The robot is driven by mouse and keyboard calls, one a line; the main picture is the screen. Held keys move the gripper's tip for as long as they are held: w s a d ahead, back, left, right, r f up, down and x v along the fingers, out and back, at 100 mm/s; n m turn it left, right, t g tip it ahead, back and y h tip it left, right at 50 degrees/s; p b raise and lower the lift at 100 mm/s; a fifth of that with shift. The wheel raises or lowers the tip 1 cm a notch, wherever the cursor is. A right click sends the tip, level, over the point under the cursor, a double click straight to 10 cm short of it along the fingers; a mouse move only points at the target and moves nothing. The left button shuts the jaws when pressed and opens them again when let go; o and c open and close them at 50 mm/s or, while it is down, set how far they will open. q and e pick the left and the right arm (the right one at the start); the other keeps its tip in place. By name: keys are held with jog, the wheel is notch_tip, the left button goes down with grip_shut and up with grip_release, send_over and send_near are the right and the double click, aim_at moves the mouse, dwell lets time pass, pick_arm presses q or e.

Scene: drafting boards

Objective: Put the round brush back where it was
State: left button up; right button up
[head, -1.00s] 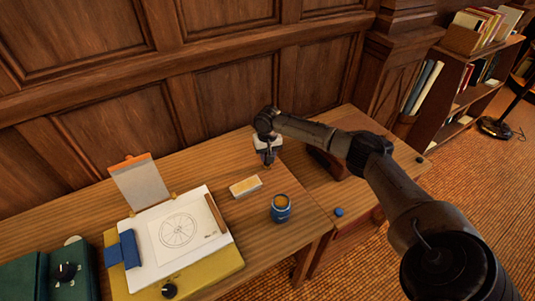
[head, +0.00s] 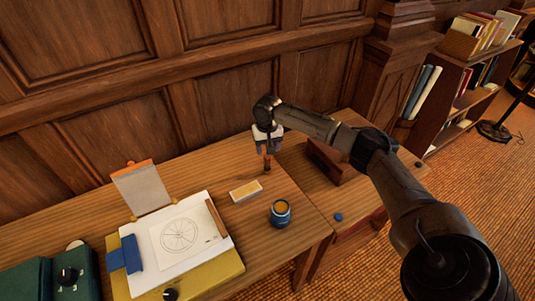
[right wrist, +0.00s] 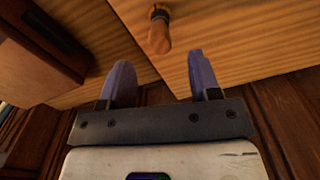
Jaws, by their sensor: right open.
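The round brush (head: 267,164) shows as a small brown upright shape near the back of the desk, behind the cream block. In the right wrist view its wooden handle (right wrist: 158,38) with a dark band lies beyond the fingertips, between their lines and apart from both. My right gripper (head: 267,148) is open and empty just above the brush. Its two spread fingers also show in the right wrist view (right wrist: 162,72). The brush's lower end is too small to make out. My left gripper is not in view.
A cream block (head: 246,190) and a blue jar (head: 281,216) stand in front of the brush. A drafting board (head: 228,267) with a wheel drawing is at left. A dark wooden piece (head: 330,163) is on the right-hand surface. The panelled wall (head: 215,105) rises close behind.

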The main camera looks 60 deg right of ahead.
notch_tip(320, 180, up, 6)
jog(key=shift+f+p, duration=0.25)
jog(key=shift+p, duration=0.2)
dwell(0.5)
